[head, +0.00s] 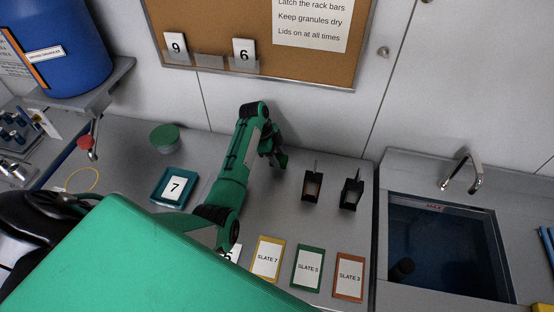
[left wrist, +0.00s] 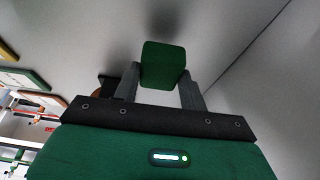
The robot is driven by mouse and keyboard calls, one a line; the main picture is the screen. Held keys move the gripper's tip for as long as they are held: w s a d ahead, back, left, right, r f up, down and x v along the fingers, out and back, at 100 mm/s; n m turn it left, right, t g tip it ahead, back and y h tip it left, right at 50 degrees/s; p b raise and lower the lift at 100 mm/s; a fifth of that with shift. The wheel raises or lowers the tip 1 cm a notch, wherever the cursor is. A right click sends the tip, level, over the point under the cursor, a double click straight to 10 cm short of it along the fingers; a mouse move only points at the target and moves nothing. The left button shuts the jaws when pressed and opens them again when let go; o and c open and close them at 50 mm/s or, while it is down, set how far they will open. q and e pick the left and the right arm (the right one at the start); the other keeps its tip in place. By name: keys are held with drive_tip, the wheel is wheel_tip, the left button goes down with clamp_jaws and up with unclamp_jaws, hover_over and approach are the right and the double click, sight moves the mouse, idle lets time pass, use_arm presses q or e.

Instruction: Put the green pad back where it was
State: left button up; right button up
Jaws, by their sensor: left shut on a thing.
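The green pad (left wrist: 163,65) is a small dark green block in the left wrist view, held between the two grey fingers. My left gripper (left wrist: 161,80) is shut on it. In the head view my left gripper (head: 279,158) is over the back of the grey counter, near the wall. Only a small dark green part of the pad shows there, partly hidden by the fingers. I cannot tell whether the pad touches the counter. My right gripper is not in view.
A teal tray with card 7 (head: 160,201) and a round green object (head: 165,138) stand left. Two small dark holders (head: 312,188) (head: 351,194) stand right of my gripper. Yellow, green and orange slates (head: 349,298) lie in front. A sink (head: 450,248) is far right.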

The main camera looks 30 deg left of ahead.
use_arm(q)
drive_tip(key=shift+f, duration=1.45)
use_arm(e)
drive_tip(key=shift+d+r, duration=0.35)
use_arm(q)
drive_tip(key=o, duration=0.9)
drive_tip(key=shift+o, duration=0.2)
drive_tip(key=shift+r, duration=0.1)
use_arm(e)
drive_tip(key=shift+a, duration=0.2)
use_arm(q)
drive_tip(key=shift+a+r, duration=0.2)
drive_tip(key=shift+r, duration=0.05)
drive_tip(key=b+v, duration=0.2)
drive_tip(key=v, duration=0.9)
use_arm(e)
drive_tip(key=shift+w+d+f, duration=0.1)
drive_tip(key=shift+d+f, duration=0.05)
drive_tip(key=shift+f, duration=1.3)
